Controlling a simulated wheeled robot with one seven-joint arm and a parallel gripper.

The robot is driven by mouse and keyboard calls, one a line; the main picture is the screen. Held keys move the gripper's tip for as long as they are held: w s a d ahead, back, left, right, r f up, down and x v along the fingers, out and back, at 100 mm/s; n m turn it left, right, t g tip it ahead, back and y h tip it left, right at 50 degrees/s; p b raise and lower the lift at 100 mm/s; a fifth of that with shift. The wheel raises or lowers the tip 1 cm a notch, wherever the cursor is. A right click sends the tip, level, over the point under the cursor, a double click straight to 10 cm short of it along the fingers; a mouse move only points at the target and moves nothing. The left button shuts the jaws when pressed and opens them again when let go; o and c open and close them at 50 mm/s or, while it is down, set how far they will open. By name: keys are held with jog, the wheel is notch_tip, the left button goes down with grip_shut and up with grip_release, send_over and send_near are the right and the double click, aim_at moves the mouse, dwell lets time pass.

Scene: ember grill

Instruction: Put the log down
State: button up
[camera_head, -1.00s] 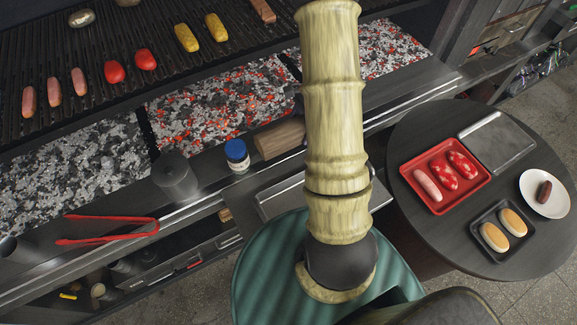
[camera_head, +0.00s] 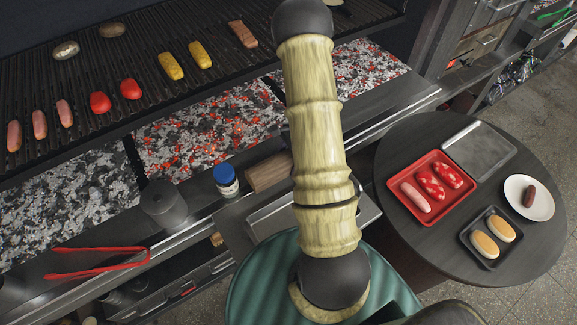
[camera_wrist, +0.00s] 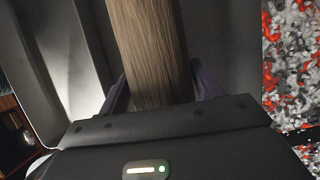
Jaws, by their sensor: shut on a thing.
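The log (camera_wrist: 148,45) is a brown, straight-grained piece of wood in the wrist view. It lies between the two fingers of my gripper (camera_wrist: 160,92), which is shut on it, and runs out of the top of the picture. In the head view a brown log (camera_head: 268,173) shows beside the blue-capped jar, just below the coal bed, its right end hidden behind my arm. My gripper is hidden behind the arm there. I cannot tell whether the log touches the surface under it.
Glowing coals (camera_head: 205,130) lie behind the log, with the food-covered grill above. The blue-capped jar (camera_head: 226,181) and a dark cylinder (camera_head: 163,205) stand to its left, near red tongs (camera_head: 95,268). A metal tray (camera_head: 270,218) is in front. A round table (camera_head: 400,150) with food stands right.

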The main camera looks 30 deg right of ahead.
jog(key=shift+f+p, duration=0.4)
jog(key=shift+f, duration=1.65)
jog(key=shift+f, duration=0.15)
jog(key=o, duration=1.7)
jog(key=shift+o, duration=0.2)
jog(key=b+v, duration=0.1)
jog(key=v, duration=1.1)
jog(key=shift+b, duration=0.35)
